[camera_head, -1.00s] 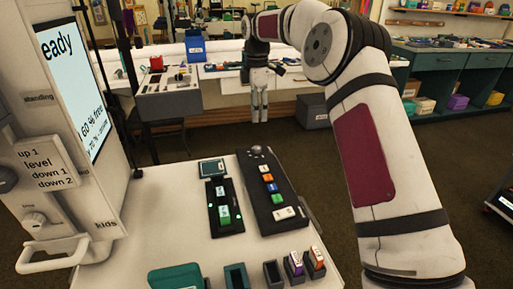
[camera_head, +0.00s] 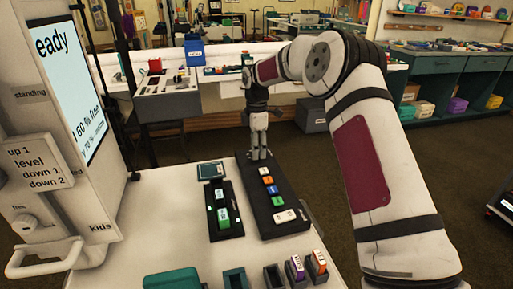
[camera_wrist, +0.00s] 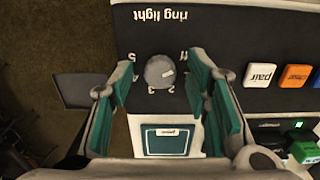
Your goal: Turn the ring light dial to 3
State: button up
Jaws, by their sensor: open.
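The ring light dial (camera_wrist: 159,71) is a round grey knob on the dark control panel (camera_head: 262,217). In the wrist view its lettering appears upside down, with "ring light" above and numbers around the knob. A pale mark on the knob lies towards its right side, by the "off" lettering; the exact setting is hard to read. My gripper (camera_wrist: 160,80) is open, with teal-padded fingers to the left and right of the dial, apart from it. In the head view my gripper (camera_head: 259,150) hangs over the panel's far end and hides the dial.
A small teal-screened device (camera_wrist: 165,139) lies close beside the dial. A dark tray with green pieces (camera_head: 223,217) stands left of the panel. Several small holders line the near edge.

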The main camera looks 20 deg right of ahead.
grip_shut()
